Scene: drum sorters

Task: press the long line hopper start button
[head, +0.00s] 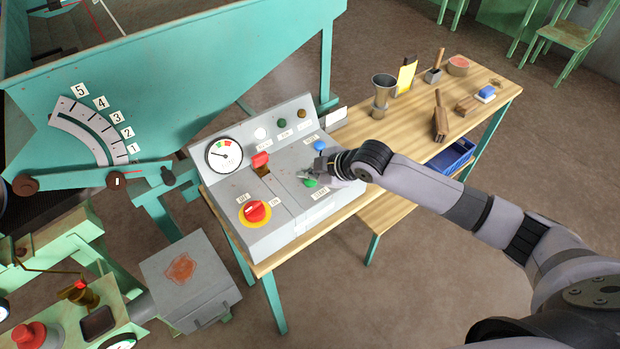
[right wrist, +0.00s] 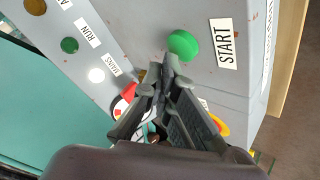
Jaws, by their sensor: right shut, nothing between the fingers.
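The green start button (head: 310,183) is on the sloped top of a grey control box (head: 285,210), with a START label beside it. In the right wrist view the green button (right wrist: 183,44) sits just beyond my fingertips, next to the START label (right wrist: 223,44). My right gripper (head: 305,175) is shut and empty, right by the button; it also shows in the right wrist view (right wrist: 170,66). I cannot tell whether the tips touch the button. My left gripper is not in view.
The box also has a blue button (head: 320,145), a red lever (head: 260,160), a red knob (head: 255,211) on yellow and a gauge (head: 224,155). A teal hopper (head: 190,80) stands behind. The wooden bench (head: 400,130) holds a metal cup (head: 382,95) and brushes.

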